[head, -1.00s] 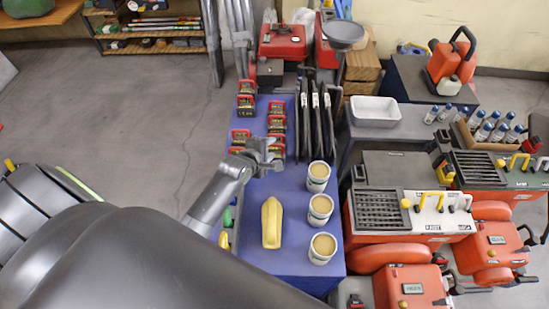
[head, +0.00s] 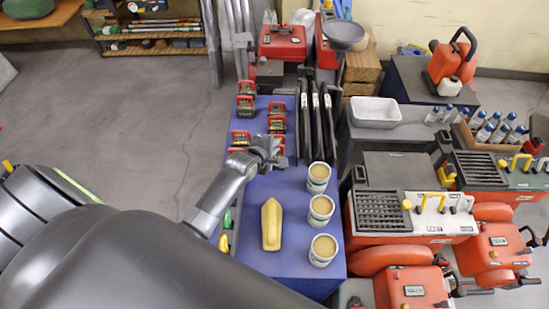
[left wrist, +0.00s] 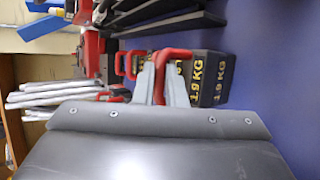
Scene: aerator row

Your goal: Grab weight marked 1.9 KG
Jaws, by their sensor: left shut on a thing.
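A dark block weight (left wrist: 205,75) with yellow "1.9 KG" lettering and a red handle fills the middle of the left wrist view. My left gripper (left wrist: 162,86) has its pale fingers on either side of a red handle and is shut on it. In the head view my left gripper (head: 268,150) is at the near end of the right column of weights and partly hides the weight there. More weights with red handles (head: 277,108) stand behind it in two columns on the blue table (head: 290,185). Their markings are too small to read in the head view. My right gripper is not in view.
Several black upright plates (head: 315,120) stand just right of the weights. Three cream-topped tins (head: 320,210) and a yellow object (head: 271,224) are nearer on the table. Orange machines (head: 410,285) crowd the right. The floor at left is clear.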

